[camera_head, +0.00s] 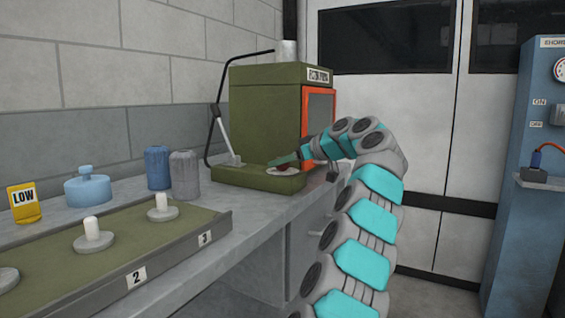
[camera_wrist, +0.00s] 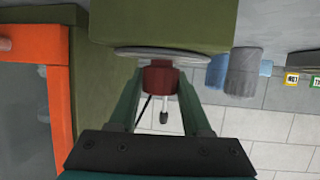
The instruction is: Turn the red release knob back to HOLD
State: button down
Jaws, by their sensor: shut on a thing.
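The red release knob (camera_wrist: 160,77) sits at the middle of a pale round plate (camera_wrist: 160,53) on the green machine. In the wrist view, my gripper (camera_wrist: 161,74) has one green finger on each side of the knob and is shut on it. In the head view, my gripper (camera_head: 284,162) reaches the green base of the machine (camera_head: 262,184) from the right. There the knob (camera_head: 282,168) shows only as a small dark red patch above the plate. No HOLD mark or pointer on the knob can be read.
The machine's lever (camera_head: 223,135) stands left of my gripper, and its orange-framed window (camera_head: 319,115) is close by my arm. Blue (camera_head: 157,167) and grey (camera_head: 184,175) ribbed cans stand on the bench (camera_head: 225,228). A numbered green tray (camera_head: 150,234) lies nearer.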

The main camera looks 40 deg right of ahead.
jog(key=shift+d+f+n+g+y, duration=0.15)
jog(key=shift+n+g+y, duration=0.15)
jog(key=shift+n+y, duration=0.5)
jog(key=shift+y, duration=0.1)
dwell(0.4)
jog(key=shift+c, duration=1.8)
grip_release()
jog(key=shift+s, duration=0.1)
